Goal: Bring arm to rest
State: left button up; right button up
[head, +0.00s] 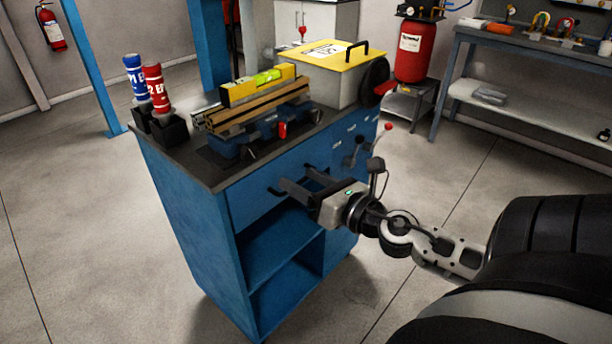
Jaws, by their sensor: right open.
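My right gripper (300,184) comes in from the lower right on its arm. Its two dark fingers are apart and nothing shows between them. It is in front of the blue workbench cabinet (180,204), close to the drawer front below the top edge. Whether the fingers touch the drawer front or its handle cannot be told. My left gripper is out of view.
On the cabinet top are a blue bottle (133,76), a red bottle (156,88), a yellow level (258,85) on wooden strips over a blue vise, and a yellow-lidded box (318,58). A grey bench (535,45) stands at right. Floor is clear left.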

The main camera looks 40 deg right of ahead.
dwell(0.3)
jog(key=s+a+f+m+g+h, duration=0.1)
jog(key=s+a+f+m+g, duration=0.15)
jog(key=f+m, duration=0.5)
jog(key=s+a+f+m+g+h, duration=0.15)
jog(key=a+f+m, duration=0.3)
jog(key=m, duration=0.65)
jog(key=s+a+f+m+g+y, duration=0.1)
jog(key=s+a+f+m+y, duration=0.1)
jog(key=a+m, duration=0.4)
jog(key=s+a+f+m+g+y, duration=0.2)
jog(key=s+a+f+m, duration=0.2)
jog(key=a+m, duration=0.3)
jog(key=shift+s+a+f, duration=0.35)
jog(key=shift+a+f, duration=0.3)
jog(key=shift+a, duration=0.25)
